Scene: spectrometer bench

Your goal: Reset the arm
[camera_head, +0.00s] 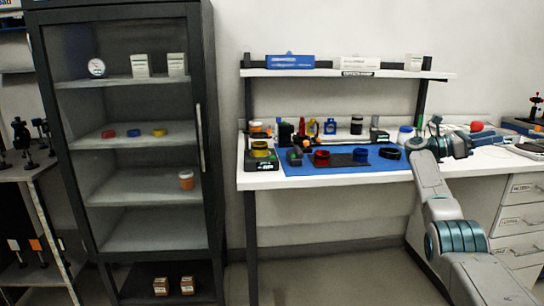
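My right arm comes in from the lower right and reaches up over the right part of the white bench. Its gripper (436,124) is small and dark at the end of the wrist, above the bench top near a white jar with a blue lid (405,133). The fingers are too small to tell whether they are open or shut. I see nothing clearly held in it. My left arm and gripper are not in view.
The white bench (262,181) carries a blue mat (300,169) with dark, red and blue rings. A shelf (350,73) with boxes is above. A dark glass-front cabinet (225,235) stands left. Drawers (518,222) are at right. The floor ahead looks clear.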

